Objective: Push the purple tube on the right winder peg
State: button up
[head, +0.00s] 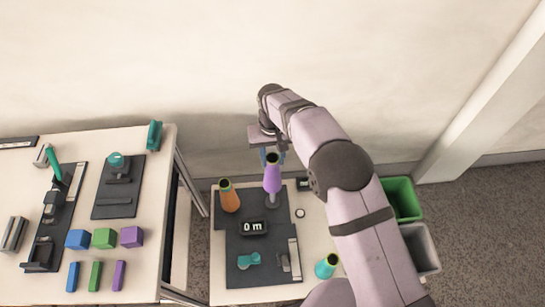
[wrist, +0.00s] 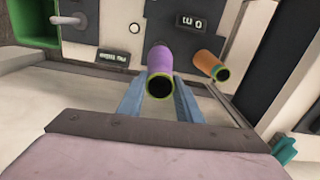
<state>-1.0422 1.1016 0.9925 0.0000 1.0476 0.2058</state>
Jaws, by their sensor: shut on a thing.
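The purple tube (head: 272,180) is upright with its dark, yellow-green-rimmed mouth upward. It also shows in the wrist view (wrist: 160,62), between the blue fingers. My gripper (head: 271,157) is shut on the tube's upper part. A grey tapered piece (head: 270,201), seemingly the right winder peg, shows directly under the tube in the head view. The tube hides the peg's top, so I cannot tell how far the tube sits on it. An orange tube (head: 229,197) stands to the left of the purple one, apart from it; it also shows in the wrist view (wrist: 209,64).
A teal tube (head: 326,266) stands at the front right. Green (head: 402,198) and grey (head: 422,247) bins are at the right. The left table (head: 150,205) holds coloured blocks and fixtures.

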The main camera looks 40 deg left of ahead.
aim_at(273, 176)
jog(key=shift+f, duration=0.1)
jog(key=shift+f+b, duration=0.4)
jog(key=shift+f, duration=0.25)
jog(key=shift+f+b, duration=1.65)
jog(key=shift+f, duration=0.8)
jog(key=shift+f+b, duration=1.75)
jog(key=shift+f, duration=0.75)
jog(key=shift+f+b, duration=0.75)
jog(key=shift+f, duration=0.3)
